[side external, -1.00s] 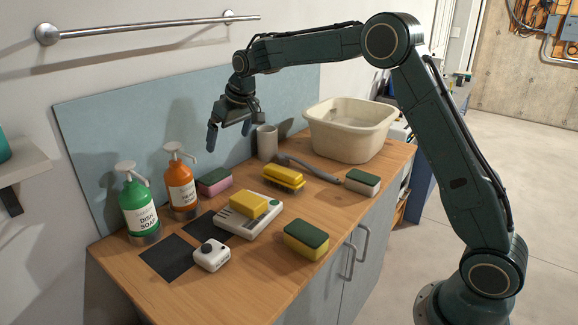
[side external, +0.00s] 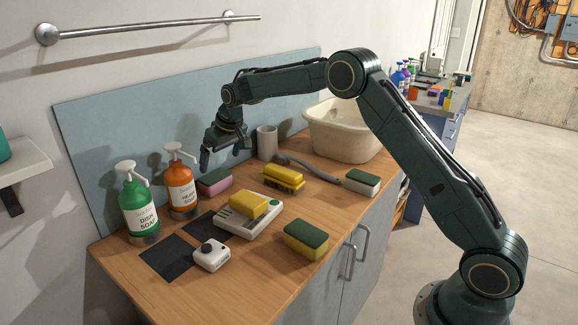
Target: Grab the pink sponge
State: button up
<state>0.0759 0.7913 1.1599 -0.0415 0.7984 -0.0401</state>
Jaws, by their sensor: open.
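My gripper (side external: 226,162) is open and empty, pointing down. It hangs above the pink sponge, with one finger to the left and one to the right in the picture. Its fingertips appear above the sponge's top, and I see no contact.
The orange soap bottle (side external: 182,185) and green soap bottle (side external: 138,207) stand left of the sponge. A grey cup (side external: 267,142), a yellow brush (side external: 284,177) and a white scale (side external: 234,223) bearing a yellow sponge (side external: 249,205) are nearby. A blue backsplash (side external: 98,140) rises behind.

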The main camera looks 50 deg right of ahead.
aim_at(217, 177)
jog(key=shift+x, duration=1.95)
jog(key=shift+x, duration=2.6)
jog(key=shift+a, duration=0.1)
jog(key=c, duration=0.8)
